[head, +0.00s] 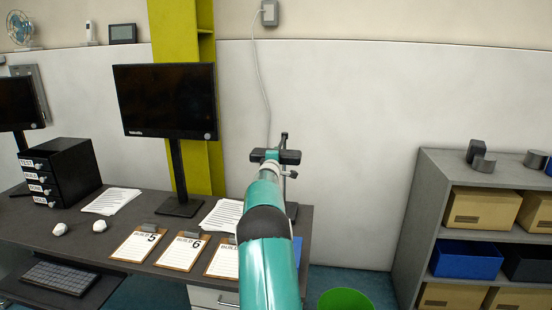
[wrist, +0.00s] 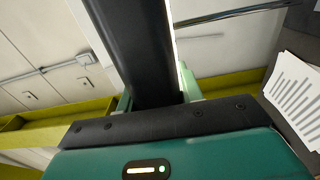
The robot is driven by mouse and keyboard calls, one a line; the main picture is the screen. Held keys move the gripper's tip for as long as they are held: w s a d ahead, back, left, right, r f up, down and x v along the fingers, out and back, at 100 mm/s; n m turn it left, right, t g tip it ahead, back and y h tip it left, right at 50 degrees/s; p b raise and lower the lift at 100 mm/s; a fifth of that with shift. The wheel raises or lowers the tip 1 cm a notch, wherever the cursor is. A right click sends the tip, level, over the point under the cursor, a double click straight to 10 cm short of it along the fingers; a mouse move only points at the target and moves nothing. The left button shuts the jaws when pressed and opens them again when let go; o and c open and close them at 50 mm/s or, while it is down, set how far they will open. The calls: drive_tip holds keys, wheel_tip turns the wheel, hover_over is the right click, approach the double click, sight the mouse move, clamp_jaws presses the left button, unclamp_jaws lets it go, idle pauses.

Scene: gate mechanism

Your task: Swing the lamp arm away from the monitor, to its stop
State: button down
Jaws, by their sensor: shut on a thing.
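The monitor (head: 167,100) stands on the desk in the head view, its dark screen left of my gripper. My gripper (head: 276,156) is out over the desk's right end, to the right of the monitor with a clear gap. In the wrist view, my gripper (wrist: 157,98) is shut on the lamp arm (wrist: 135,45), a broad black bar with a bright strip along its right edge. In the head view, my arm and gripper hide most of the lamp; a thin dark part shows just above the gripper. The lamp's stop cannot be made out.
The desk (head: 65,220) holds clipboards (head: 185,250), papers (head: 112,201) and a black drawer box (head: 60,172). A yellow-green column (head: 205,120) stands behind the monitor. A grey shelf (head: 430,205) with boxes is at the right. A green bin (head: 345,299) is on the floor. The wall (head: 350,130) between is bare.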

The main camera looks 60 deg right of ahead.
drive_tip(key=shift+s+d, duration=0.2)
drive_tip(key=shift+s, duration=0.2)
drive_tip(key=c, duration=0.9)
unclamp_jaws()
drive_tip(key=shift+s, duration=0.1)
drive_tip(key=shift+w+a, duration=0.1)
drive_tip(key=shift+w, duration=0.2)
drive_tip(key=shift+s, duration=0.15)
drive_tip(key=v, duration=1.3)
drive_tip(key=shift+a, duration=0.4)
drive_tip(key=shift+r, duration=0.1)
